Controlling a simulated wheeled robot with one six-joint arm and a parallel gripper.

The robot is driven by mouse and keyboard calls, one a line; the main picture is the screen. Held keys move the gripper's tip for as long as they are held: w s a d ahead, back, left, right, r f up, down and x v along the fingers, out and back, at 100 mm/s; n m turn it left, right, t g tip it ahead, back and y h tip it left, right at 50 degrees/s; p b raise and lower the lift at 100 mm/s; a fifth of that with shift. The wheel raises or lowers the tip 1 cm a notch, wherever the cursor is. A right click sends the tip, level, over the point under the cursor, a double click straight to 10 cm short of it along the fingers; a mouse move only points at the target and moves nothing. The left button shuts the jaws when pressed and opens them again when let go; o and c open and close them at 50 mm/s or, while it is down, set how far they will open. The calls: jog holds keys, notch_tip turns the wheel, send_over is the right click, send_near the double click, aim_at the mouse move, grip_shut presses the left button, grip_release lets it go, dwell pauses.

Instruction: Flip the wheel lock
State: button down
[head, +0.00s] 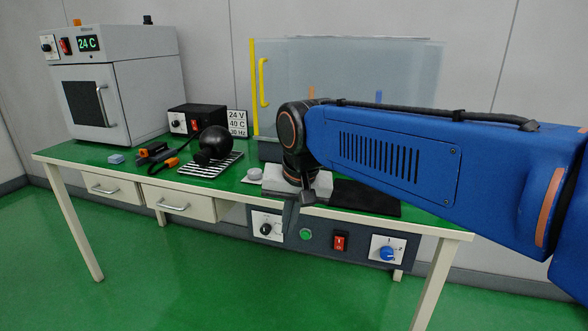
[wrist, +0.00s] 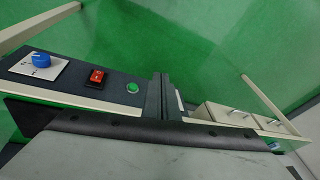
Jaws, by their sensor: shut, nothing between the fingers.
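No control in view carries a readable wheel lock label, so I cannot tell which part it is. The front panel below the bench top has a red rocker switch (head: 340,242), a green button (head: 306,234), a blue knob (head: 387,253) and a black knob (head: 266,229). The wrist view also shows the red switch (wrist: 96,78), green button (wrist: 133,88) and blue knob (wrist: 40,60). My gripper (head: 289,218) is shut and empty, pointing down in front of the panel between the black knob and the green button. In the wrist view its fingers (wrist: 161,92) partly hide the black knob's plate.
Drawers (head: 180,205) sit at the left. The floor in front is clear.

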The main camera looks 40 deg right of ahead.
jog(key=w+d+r+m+g, duration=0.1)
jog(key=w+d+r+m, duration=0.6)
jog(key=w+m, duration=0.3)
jog(key=w+d+r+m+g, duration=0.2)
jog(key=w+d+r+m, duration=0.5)
jog(key=w+d+m, duration=0.2)
jog(key=shift+w+d+r+m+g, duration=0.15)
jog(key=shift+w+r+m+g, duration=0.15)
jog(key=shift+w+m, duration=0.75)
jog(key=shift+s, duration=0.1)
notch_tip(320, 180, down, 14)
jog(key=shift+f, duration=0.1)
jog(key=shift+s+f+y, duration=0.1)
jog(key=shift+y, duration=0.2)
jog(key=shift+w+a+r, duration=0.4)
jog(key=shift+w, duration=0.2)
jog(key=shift+r, duration=0.1)
